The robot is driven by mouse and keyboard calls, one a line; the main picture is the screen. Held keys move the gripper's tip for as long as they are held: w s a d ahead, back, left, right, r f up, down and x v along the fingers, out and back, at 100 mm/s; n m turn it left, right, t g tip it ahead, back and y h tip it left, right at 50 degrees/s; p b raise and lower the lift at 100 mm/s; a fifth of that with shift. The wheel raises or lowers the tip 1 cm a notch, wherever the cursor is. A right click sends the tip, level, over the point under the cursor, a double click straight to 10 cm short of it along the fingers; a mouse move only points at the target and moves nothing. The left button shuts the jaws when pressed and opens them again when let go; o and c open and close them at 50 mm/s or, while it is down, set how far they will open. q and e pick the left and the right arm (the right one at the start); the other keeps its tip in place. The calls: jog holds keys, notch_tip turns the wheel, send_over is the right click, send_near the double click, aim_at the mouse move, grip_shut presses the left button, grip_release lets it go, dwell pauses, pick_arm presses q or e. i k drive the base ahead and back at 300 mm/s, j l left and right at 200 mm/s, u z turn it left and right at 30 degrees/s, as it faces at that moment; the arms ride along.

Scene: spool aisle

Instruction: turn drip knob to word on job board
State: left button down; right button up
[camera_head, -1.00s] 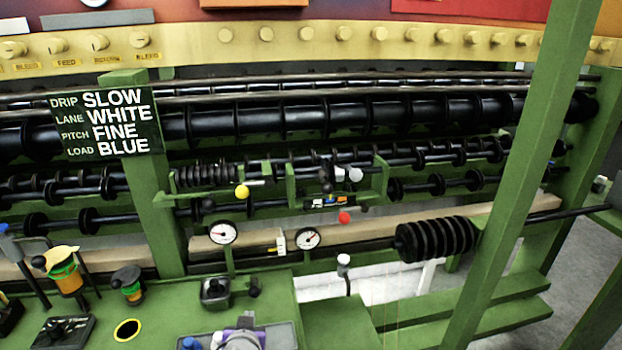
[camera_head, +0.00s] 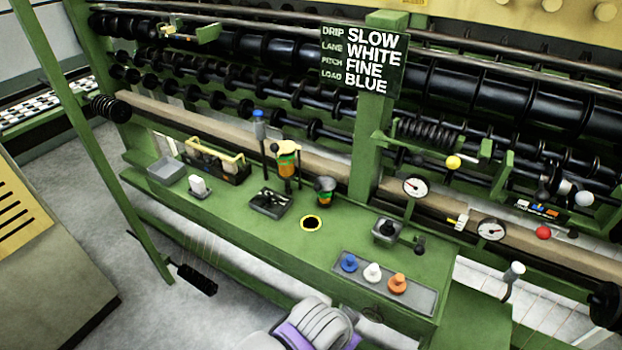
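The job board (camera_head: 362,60) is a dark sign on a green post. It reads DRIP SLOW, LANE WHITE, PITCH FINE, LOAD BLUE. No knob in view carries a readable drip label, so I cannot tell for sure which one is the drip knob. A cup with a yellow top and an orange and green body (camera_head: 287,160) stands on the green bench, with a smaller dark cup (camera_head: 325,189) to its right. A grey and purple part, likely mine, shows at the bottom edge, apart from both cups. No gripper fingertips are visible.
Two dials (camera_head: 416,187) stand right. A green post rises at left; grey floor lies below.

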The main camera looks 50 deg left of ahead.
aim_at(266, 200)
jog(key=u, duration=1.95)
